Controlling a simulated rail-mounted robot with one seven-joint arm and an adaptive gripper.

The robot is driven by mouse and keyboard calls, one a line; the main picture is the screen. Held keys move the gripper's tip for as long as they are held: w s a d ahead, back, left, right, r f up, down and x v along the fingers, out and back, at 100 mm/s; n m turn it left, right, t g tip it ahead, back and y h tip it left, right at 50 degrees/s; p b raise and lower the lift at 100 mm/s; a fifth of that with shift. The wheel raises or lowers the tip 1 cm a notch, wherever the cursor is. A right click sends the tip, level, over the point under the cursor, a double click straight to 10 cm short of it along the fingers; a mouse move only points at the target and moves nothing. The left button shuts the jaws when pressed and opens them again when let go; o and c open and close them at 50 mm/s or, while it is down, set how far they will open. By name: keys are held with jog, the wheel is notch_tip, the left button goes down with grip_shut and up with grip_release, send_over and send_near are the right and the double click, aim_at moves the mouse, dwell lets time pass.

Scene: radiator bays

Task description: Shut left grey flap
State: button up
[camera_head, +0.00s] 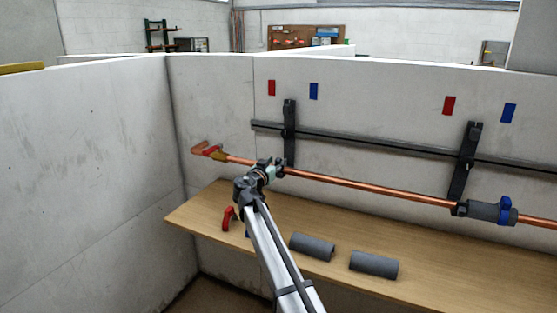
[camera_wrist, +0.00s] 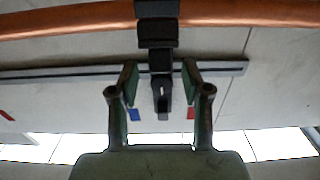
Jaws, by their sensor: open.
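The left dark grey bracket (camera_head: 289,135) stands upright on the wall rail, and its lower end meets the copper pipe (camera_head: 365,190). My gripper (camera_head: 272,169) is at that lower end and hides much of the clamp there. In the wrist view my gripper (camera_wrist: 160,68) is open, with one finger on each side of the bracket's dark stepped blocks (camera_wrist: 158,35).
A right bracket (camera_head: 464,160) and a grey sleeve with a blue valve (camera_head: 488,211) sit farther along the pipe. Two grey sleeves (camera_head: 312,247) (camera_head: 374,265) and a red-handled part (camera_head: 228,218) lie on the wooden bench (camera_head: 430,260). A white partition (camera_head: 85,180) bounds the left.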

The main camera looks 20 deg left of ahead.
jog(key=shift+w+d, duration=0.1)
jog(key=shift+w, duration=1.15)
grip_shut()
jog(key=shift+r, duration=0.1)
